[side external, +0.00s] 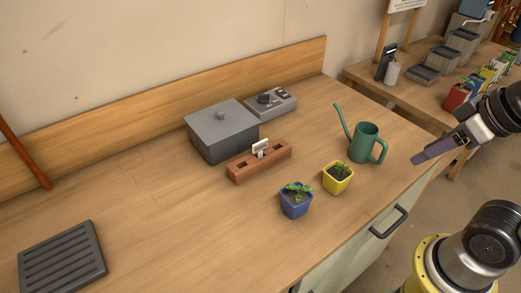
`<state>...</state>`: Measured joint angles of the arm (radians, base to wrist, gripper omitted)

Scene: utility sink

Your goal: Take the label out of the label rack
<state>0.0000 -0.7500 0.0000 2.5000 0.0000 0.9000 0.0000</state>
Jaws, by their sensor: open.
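The white label (260,144) stands upright in the brown label rack (262,167), near the middle of the rack. The rack is a low wooden block with dark slots at either side of the label. It lies on the worktop in front of the grey lidded box. My gripper (420,158) is at the right, past the worktop's front edge and well away from the rack. It is open, with nothing seen between its fingers, though the gap is hard to see from this side.
A green watering can (364,142), a yellow pot (337,178) and a blue pot (296,200) stand right of and before the rack. The grey box (222,133) and a control unit (271,103) are behind it. A slotted tray (62,262) lies left; worktop between is clear.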

